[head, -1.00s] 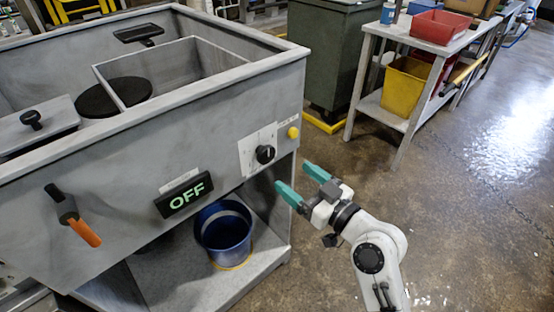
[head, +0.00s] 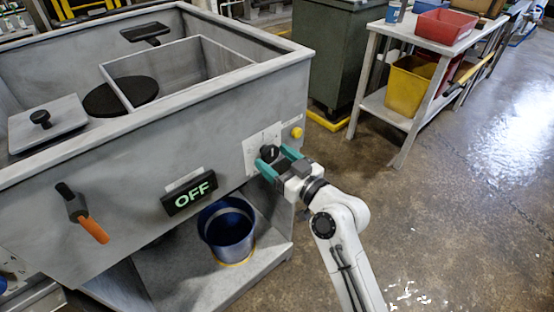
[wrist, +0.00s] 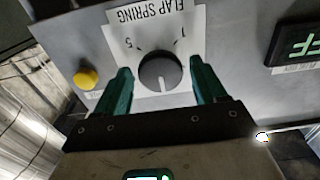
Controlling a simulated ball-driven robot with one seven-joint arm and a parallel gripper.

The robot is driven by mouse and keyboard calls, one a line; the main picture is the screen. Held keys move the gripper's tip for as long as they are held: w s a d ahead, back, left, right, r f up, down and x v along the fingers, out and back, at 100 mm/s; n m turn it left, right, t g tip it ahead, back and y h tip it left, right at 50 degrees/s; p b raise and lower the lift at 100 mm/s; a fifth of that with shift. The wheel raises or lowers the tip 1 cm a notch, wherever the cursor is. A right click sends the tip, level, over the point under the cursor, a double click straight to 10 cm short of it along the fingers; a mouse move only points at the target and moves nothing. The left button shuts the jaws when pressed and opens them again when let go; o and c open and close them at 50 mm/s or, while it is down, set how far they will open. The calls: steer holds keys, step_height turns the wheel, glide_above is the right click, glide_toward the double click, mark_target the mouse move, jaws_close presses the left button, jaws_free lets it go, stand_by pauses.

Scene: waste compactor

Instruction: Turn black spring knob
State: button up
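The black spring knob (head: 269,153) sits on a white label plate on the front panel of the grey compactor (head: 120,145). In the wrist view the knob (wrist: 160,73) has a pale pointer line aimed down in the picture, between the marks 5 and 1, under the words FLAP SPRING. My gripper (head: 275,162) is open, its two green fingers on either side of the knob. In the wrist view my gripper (wrist: 160,82) shows a gap between each finger and the knob. I cannot tell how far the fingertips are from the panel.
A yellow button (head: 296,132) is just right of the label plate. The OFF display (head: 189,192) and an orange-handled lever (head: 82,215) are to the left. A blue bucket (head: 229,235) stands below. A workbench (head: 405,150) is at the right; the floor there is clear.

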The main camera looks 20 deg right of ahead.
steer(key=c, duration=0.8)
steer(key=shift+m, duration=0.4)
steer(key=m+p, duration=0.1)
steer(key=m, duration=0.1)
steer(key=shift+a+r+m, duration=0.1)
steer(key=shift+m, duration=0.3)
steer(key=m+p, duration=0.1)
steer(key=m, duration=0.2)
steer(key=shift+m+p, duration=0.3)
steer(key=shift+p, duration=0.1)
steer(key=m+p, duration=0.2)
steer(key=m, duration=0.3)
steer(key=shift+m+p, duration=0.3)
steer(key=shift+m, duration=0.4)
steer(key=o, duration=1)
